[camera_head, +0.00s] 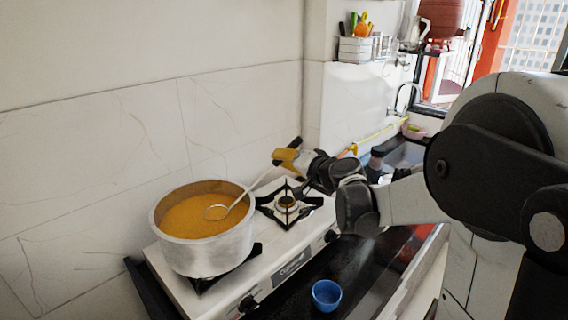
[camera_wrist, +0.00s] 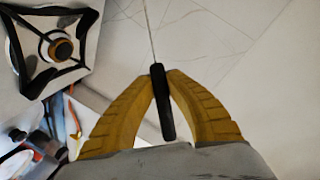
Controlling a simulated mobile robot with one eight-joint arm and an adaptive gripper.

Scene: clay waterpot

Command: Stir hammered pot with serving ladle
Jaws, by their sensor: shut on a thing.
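The hammered pot (camera_head: 215,256) is a wide silvery metal pot on the left burner of the stove in the head view, filled with orange-yellow liquid. The serving ladle (camera_head: 239,198) leans over the pot's right rim. Its round end lies at the liquid's surface inside the pot, and its shaft slants up to the right. My gripper (camera_head: 287,157), with yellow fingers, is shut on the ladle's black handle above the back of the right burner. In the wrist view the black handle (camera_wrist: 166,118) sits between the fingertips (camera_wrist: 163,76), its thin shaft running upward. The pot is not in that view.
The white stove (camera_head: 196,302) has an empty right burner (camera_head: 287,203), also seen in the wrist view (camera_wrist: 60,48). A blue cup (camera_head: 326,295) stands on the dark counter in front. The tiled wall (camera_head: 110,140) is close behind the pot. A sink (camera_head: 405,153) lies at the right.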

